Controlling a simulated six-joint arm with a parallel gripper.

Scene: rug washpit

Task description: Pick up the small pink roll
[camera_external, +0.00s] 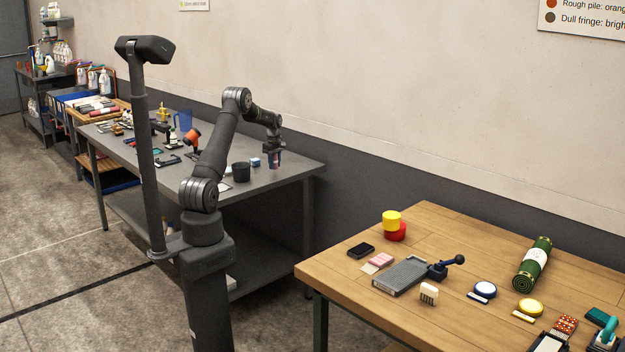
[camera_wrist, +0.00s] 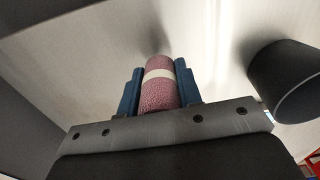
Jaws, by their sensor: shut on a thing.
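The small pink roll (camera_wrist: 158,94) has a pale band around it and stands between the two blue fingers of my gripper (camera_wrist: 160,92) in the wrist view. The fingers are shut on it from both sides. In the external view my gripper (camera_external: 274,158) is low over the right end of the grey metal table (camera_external: 305,166). The roll is hard to make out there, being mostly hidden by the fingers. I cannot tell whether its lower end touches the tabletop.
A dark round cup (camera_external: 241,172) stands just left of my gripper; it also shows at the right in the wrist view (camera_wrist: 288,82). Several tools and bottles crowd the table further left. A separate wooden table (camera_external: 450,235) is at the right.

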